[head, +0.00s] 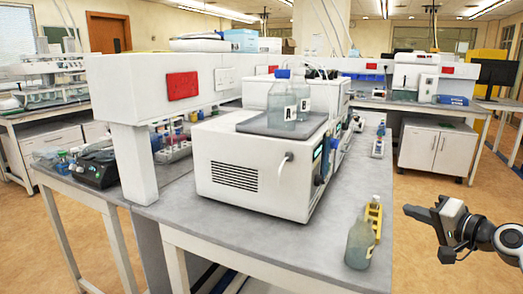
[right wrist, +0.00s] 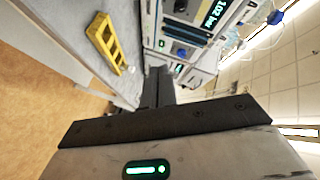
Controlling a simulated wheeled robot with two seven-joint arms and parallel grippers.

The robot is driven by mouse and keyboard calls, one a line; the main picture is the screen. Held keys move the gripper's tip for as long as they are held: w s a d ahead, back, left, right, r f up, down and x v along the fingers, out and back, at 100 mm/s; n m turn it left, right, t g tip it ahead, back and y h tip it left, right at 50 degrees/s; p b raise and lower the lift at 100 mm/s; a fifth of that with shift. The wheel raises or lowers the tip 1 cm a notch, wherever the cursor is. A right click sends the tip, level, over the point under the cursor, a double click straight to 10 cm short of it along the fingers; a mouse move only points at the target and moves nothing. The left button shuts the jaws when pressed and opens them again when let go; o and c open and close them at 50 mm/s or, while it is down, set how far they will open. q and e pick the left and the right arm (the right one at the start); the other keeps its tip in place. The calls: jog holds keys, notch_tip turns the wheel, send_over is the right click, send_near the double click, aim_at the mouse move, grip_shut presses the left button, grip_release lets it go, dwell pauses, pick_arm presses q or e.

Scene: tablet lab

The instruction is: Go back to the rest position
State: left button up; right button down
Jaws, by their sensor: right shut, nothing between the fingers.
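My right gripper (head: 422,214) is at the right of the head view, out past the bench's right edge and over the floor. Its fingers are shut and hold nothing. In the right wrist view its closed fingers (right wrist: 158,88) point away from the camera. My left gripper is not in the head view.
A bench (head: 175,205) carries a white instrument (head: 250,170) with clear bottles (head: 283,100) on top. A bottle (head: 360,243) and a yellow rack (head: 374,216) stand near its right edge, left of my right gripper. A white cabinet (head: 437,148) stands behind. Floor around the gripper is clear.

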jog(key=s+d+f+n+h, duration=0.15)
jog(key=d+f+h, duration=0.3)
jog(key=d, duration=0.65)
jog(key=d+r+n+t+h, duration=0.2)
jog(key=d+r+n+h, duration=0.2)
jog(key=d+n+h, duration=0.6)
jog(key=s+a+f+n+g+y, duration=0.1)
jog(key=s+a+f+g+y, duration=0.3)
jog(key=a+f, duration=0.65)
jog(key=s+a+f+n+t+y, duration=0.15)
jog(key=s+a+f, duration=0.35)
jog(key=a+f, duration=0.5)
jog(key=s+a+f+m+g+y, duration=0.1)
jog(key=s+a+f, duration=0.3)
jog(key=s+a, duration=0.5)
jog(key=s+a+f+m+g+y, duration=0.2)
jog(key=s+a+f+m+y, duration=0.1)
jog(key=s+a, duration=0.6)
jog(key=shift+s+a+f+y, duration=0.3)
jog(key=shift+s+a+f, duration=0.1)
jog(key=shift+a, duration=0.75)
jog(key=shift+d, duration=0.1)
